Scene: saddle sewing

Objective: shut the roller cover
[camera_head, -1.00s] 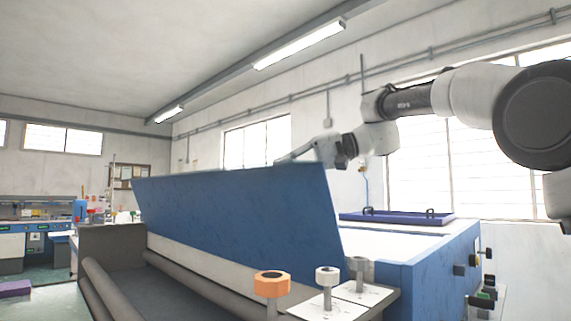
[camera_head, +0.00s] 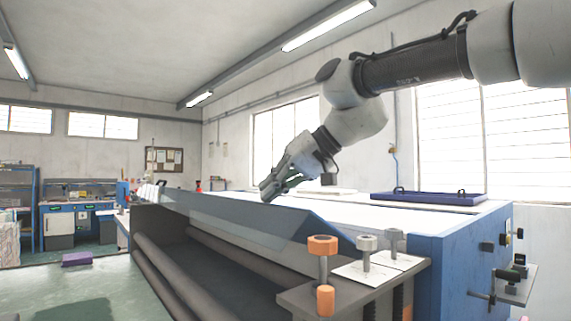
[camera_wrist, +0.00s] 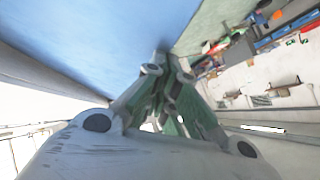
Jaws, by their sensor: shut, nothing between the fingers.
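The roller cover (camera_head: 235,212) is a long blue panel on the front of the blue machine. In the wrist view my fingertips (camera_wrist: 168,62) are together beside the edge of the blue cover (camera_wrist: 100,40).
Orange (camera_head: 323,245) and grey (camera_head: 367,243) knobs stand on a bracket at the cover's right end. A dark blue tray with handles (camera_head: 428,199) lies on the machine top. Knobs and levers (camera_head: 510,275) stick out of the right side. Open floor lies at left.

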